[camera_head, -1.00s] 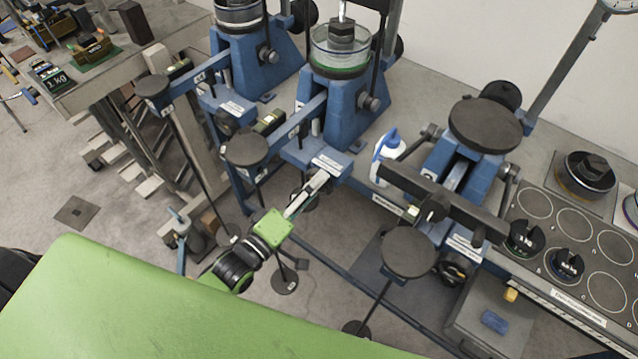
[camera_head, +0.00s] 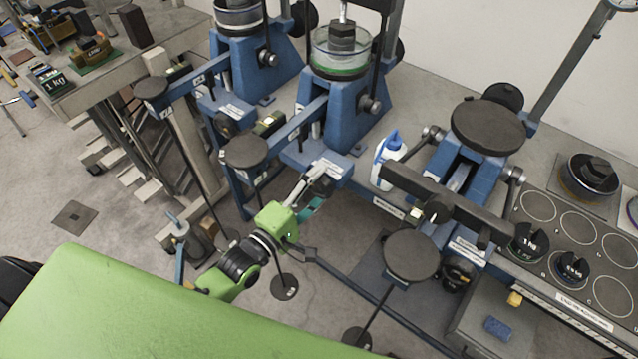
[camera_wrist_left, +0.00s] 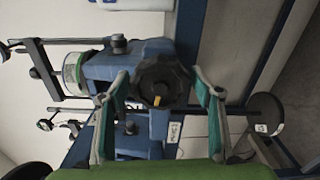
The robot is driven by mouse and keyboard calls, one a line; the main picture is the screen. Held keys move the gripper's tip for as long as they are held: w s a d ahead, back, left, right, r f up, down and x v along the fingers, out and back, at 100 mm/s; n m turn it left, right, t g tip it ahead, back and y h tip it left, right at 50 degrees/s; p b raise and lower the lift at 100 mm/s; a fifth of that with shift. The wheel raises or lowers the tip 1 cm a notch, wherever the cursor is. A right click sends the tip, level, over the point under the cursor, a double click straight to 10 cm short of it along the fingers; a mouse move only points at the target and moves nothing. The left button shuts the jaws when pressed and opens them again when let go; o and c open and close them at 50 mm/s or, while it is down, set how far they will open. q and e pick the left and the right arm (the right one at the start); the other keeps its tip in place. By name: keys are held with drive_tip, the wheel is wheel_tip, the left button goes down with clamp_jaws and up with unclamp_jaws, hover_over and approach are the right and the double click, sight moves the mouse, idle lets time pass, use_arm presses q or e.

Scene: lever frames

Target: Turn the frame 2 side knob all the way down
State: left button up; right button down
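The side knob is black and lobed, with a yellow mark, in the left wrist view (camera_wrist_left: 161,80). It sits on the front end of the middle blue frame (camera_head: 340,115), whose number I cannot read. My left gripper (camera_head: 318,190) is at this knob in the head view. In the left wrist view its two teal-lined fingers (camera_wrist_left: 160,90) are spread, one on each side of the knob. A gap shows beside each finger, so it does not look gripped. My right gripper is in neither view.
A round black plate (camera_head: 246,151) on the lever stands left of my gripper. A white and blue bottle (camera_head: 388,160) stands to its right. Another blue frame (camera_head: 245,65) is at the back left. A wide lever (camera_head: 445,205) and a weight board (camera_head: 575,240) are at the right.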

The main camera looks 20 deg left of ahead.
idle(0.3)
use_arm(q)
drive_tip(key=p+v, duration=0.2)
drive_tip(key=v, duration=0.2)
drive_tip(key=shift+s+a, duration=0.15)
drive_tip(key=shift+s, duration=0.2)
drive_tip(key=shift+s+a, duration=0.2)
drive_tip(key=shift+s, duration=0.4)
